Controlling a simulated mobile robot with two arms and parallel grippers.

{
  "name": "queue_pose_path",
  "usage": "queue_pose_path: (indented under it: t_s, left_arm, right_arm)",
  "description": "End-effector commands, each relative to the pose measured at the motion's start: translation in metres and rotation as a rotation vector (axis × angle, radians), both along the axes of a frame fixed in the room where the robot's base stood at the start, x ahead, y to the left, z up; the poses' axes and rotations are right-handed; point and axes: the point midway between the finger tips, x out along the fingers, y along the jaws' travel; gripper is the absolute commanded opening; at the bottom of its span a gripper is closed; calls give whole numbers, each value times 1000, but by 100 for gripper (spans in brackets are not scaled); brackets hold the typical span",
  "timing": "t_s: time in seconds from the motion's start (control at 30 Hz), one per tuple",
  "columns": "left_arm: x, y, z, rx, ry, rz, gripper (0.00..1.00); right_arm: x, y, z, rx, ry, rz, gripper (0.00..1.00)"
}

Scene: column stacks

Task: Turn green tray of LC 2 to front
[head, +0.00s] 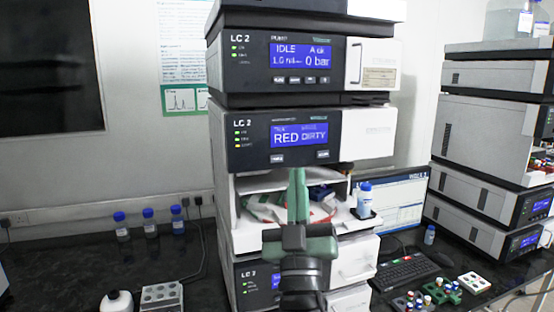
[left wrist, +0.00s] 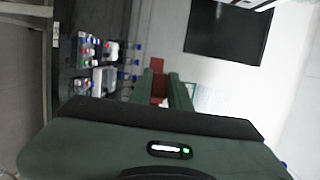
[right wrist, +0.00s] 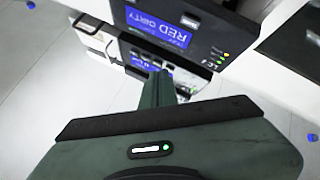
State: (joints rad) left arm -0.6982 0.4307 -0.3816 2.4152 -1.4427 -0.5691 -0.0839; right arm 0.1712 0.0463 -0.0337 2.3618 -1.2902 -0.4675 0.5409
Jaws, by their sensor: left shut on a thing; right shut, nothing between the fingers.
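The LC 2 stack (head: 285,97) stands in the middle of the head view; one module's display (head: 299,134) reads RED DIRTY. Below it is an open white compartment (head: 352,222) with a partly hidden carousel, where green (head: 262,200), red (head: 322,212) and blue (head: 322,192) parts show. My right gripper (head: 298,172) is shut and empty, fingers pointing up in front of this compartment. In the right wrist view its fingertips (right wrist: 158,75) overlap the stack; contact cannot be told. My left gripper (left wrist: 166,80) is shut on a red piece (left wrist: 158,82) and is outside the head view.
A blue-capped bottle (head: 364,200) stands at the compartment's right side. A monitor (head: 393,208), a keyboard (head: 405,271) and vial racks (head: 443,290) are to the right. Another instrument stack (head: 480,130) is at far right. Blue-capped bottles (head: 149,222) stand on the left bench.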

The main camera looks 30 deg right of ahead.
Motion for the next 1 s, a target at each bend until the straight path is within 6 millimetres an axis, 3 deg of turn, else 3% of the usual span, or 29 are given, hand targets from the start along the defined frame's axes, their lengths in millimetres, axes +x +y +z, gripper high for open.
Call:
queue_pose_path:
  t_s: [0.37, 0.5, 1.0]
  left_arm:
    - [0, 0, 2, 0, -1, 0, 0]
    - [0, 0, -8, 0, -1, 0, 0]
    - [0, 0, -11, 0, -1, 0, 0]
  right_arm:
    - [51, -13, 0, -2, 1, -2, 0]
    - [65, -16, -2, 0, -1, -1, 0]
    - [76, -18, 0, 1, 1, 0, 0]
